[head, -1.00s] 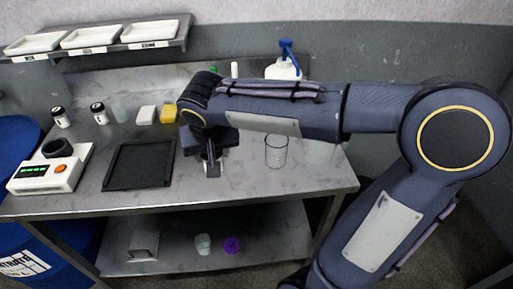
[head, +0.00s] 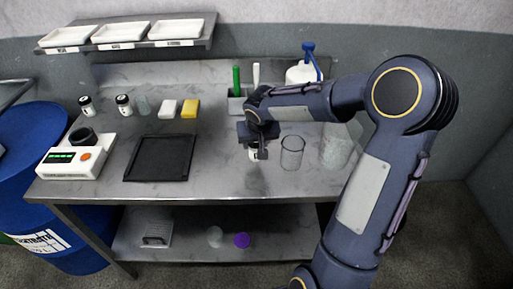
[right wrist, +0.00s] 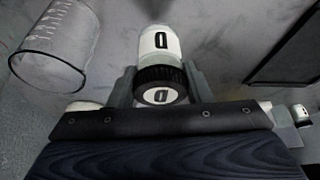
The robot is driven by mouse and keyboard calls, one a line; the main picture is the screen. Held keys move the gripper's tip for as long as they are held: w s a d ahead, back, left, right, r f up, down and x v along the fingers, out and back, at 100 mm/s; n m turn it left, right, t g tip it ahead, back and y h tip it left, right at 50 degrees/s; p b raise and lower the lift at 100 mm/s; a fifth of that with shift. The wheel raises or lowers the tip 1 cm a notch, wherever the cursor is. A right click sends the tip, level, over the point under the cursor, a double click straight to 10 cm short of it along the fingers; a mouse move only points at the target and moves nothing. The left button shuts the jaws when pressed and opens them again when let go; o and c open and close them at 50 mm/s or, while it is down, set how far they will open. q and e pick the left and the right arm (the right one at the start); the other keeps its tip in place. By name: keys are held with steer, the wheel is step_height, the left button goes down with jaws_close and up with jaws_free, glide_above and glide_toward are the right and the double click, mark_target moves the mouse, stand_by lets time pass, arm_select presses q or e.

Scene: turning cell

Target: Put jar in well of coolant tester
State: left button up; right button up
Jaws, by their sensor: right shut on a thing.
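My right gripper (head: 257,153) is shut on a jar with a black lid and a white label. The right wrist view shows the jar (right wrist: 160,45) between the two fingers, its lid towards the camera. In the head view the gripper hides most of the jar, and I cannot tell if it touches the table. The coolant tester (head: 70,163) is a white box with a green display and an orange button at the table's left end. Its dark round well (head: 82,137) is far left of the gripper and looks empty. My left gripper is out of view.
A clear beaker (head: 291,155) stands just right of the gripper. A black tray (head: 160,158) lies between gripper and tester. A shelf (head: 130,45) hangs above.

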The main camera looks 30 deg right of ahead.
mark_target(256, 150)
step_height(256, 150, down, 4)
steer(key=shift+w+d+r, duration=0.15)
steer(key=shift+r, duration=0.1)
steer(key=shift+f+b, duration=0.2)
steer(key=shift+b, duration=0.2)
steer(key=o, duration=1)
steer(key=shift+r, duration=0.1)
steer(key=shift+o, duration=0.2)
